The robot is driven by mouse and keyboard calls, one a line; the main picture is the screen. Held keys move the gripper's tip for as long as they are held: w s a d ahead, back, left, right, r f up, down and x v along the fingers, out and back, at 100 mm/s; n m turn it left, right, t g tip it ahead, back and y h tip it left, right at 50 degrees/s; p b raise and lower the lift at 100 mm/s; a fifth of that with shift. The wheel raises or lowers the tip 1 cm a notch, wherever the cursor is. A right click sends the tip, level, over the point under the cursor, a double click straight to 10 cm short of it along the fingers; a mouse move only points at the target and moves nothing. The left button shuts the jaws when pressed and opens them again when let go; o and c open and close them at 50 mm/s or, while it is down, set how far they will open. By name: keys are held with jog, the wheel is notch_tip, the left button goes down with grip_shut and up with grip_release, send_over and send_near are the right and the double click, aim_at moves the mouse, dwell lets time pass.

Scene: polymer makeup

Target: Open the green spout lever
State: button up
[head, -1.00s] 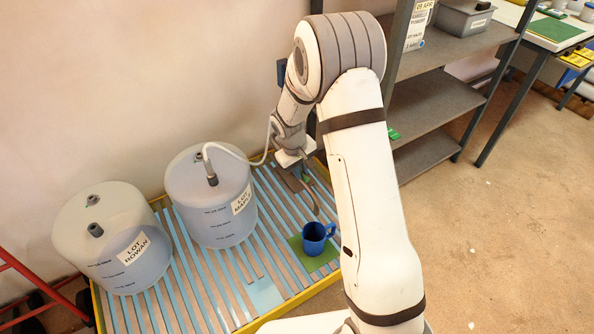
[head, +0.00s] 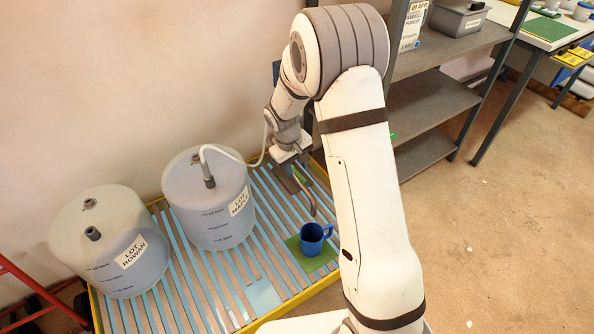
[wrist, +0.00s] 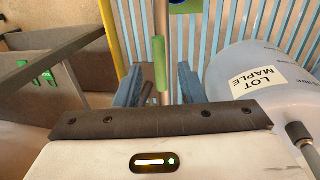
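The green lever (wrist: 160,64) stands out between my two fingers in the wrist view. The thin metal spout (head: 313,207) bends down toward the blue mug (head: 311,238), which stands on a green mat (head: 326,262). My gripper (wrist: 160,82) is open, with blue-grey fingers on both sides of the lever; gaps show on each side. In the head view my gripper (head: 292,177) hangs over the slatted rack. The lever's lower end is partly hidden by my gripper's body.
The Lot Maple drum (head: 208,205), with a hose on top, stands left of my gripper. The Lot Rowan drum (head: 108,255) is farther left. Both stand on a yellow-edged slatted rack (head: 270,205). Grey shelves (head: 425,105) rise behind and right of my arm.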

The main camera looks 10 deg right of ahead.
jog(key=r, duration=0.3)
jog(key=a+r, duration=0.1)
jog(key=shift+s+r, duration=0.25)
jog(key=shift+r, duration=0.1)
